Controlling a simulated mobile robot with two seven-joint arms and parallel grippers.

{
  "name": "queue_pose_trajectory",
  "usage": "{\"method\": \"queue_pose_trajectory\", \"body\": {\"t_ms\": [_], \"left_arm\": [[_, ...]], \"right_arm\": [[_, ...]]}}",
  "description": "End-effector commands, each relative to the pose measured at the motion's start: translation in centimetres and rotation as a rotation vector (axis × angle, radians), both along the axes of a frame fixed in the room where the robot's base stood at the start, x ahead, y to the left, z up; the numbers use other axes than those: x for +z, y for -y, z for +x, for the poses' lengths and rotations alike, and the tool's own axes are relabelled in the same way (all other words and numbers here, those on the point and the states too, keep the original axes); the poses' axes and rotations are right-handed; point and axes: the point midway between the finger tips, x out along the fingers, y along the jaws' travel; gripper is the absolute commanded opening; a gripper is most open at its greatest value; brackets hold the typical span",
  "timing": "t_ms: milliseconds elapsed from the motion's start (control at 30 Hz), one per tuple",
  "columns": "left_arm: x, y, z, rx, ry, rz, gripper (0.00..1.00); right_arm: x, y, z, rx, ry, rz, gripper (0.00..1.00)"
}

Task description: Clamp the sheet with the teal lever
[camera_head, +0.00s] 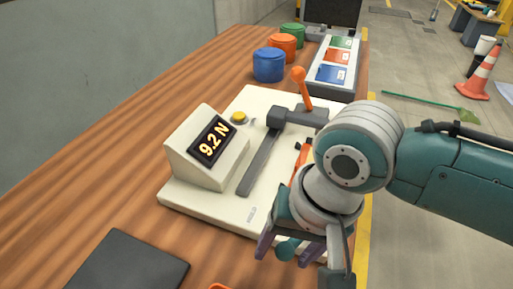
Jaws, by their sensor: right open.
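A cream peel-tester-like machine (250,215) stands on the wooden table, with a grey rail and a slanted display reading "9.2 N". A teal lever knob (287,249) shows low at the machine's near right corner. My right gripper (284,257) comes in from the right and hangs over that corner. Its purple-tipped fingers are apart, on either side of the teal knob in the picture; I cannot tell whether they touch it. An orange strip (302,158), perhaps the sheet, shows beside the rail, partly hidden by my right wrist. My left gripper is out of view.
An orange-knobbed lever (300,80) rises at the machine's far end. Blue (269,66), orange and green round containers and a tray of coloured cards (320,78) stand behind. A dark flat pad (128,265) lies at front left. The wood left of the machine is clear.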

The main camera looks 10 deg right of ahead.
Motion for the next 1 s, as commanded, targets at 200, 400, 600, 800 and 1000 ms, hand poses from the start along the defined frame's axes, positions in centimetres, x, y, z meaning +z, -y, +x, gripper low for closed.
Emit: {"method": "queue_pose_trajectory", "body": {"t_ms": [200, 400, 600, 800, 1000], "left_arm": [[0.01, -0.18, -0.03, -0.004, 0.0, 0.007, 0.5], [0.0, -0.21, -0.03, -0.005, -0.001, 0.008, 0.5], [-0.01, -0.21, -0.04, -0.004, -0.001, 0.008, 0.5], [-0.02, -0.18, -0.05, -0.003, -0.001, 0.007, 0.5], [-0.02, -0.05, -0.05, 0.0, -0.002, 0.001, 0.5]], "right_arm": [[0.02, 0.0, 0.01, 0.001, 0.0, 0.0, 0.65], [0.03, 0.01, 0.01, 0.0, 0.0, 0.0, 0.42], [0.03, 0.01, 0.01, 0.0, 0.0, 0.0, 0.2], [0.03, 0.0, 0.01, 0.001, 0.001, 0.0, 0.0], [0.03, -0.01, 0.02, 0.001, 0.001, 0.0, 0.0]]}}
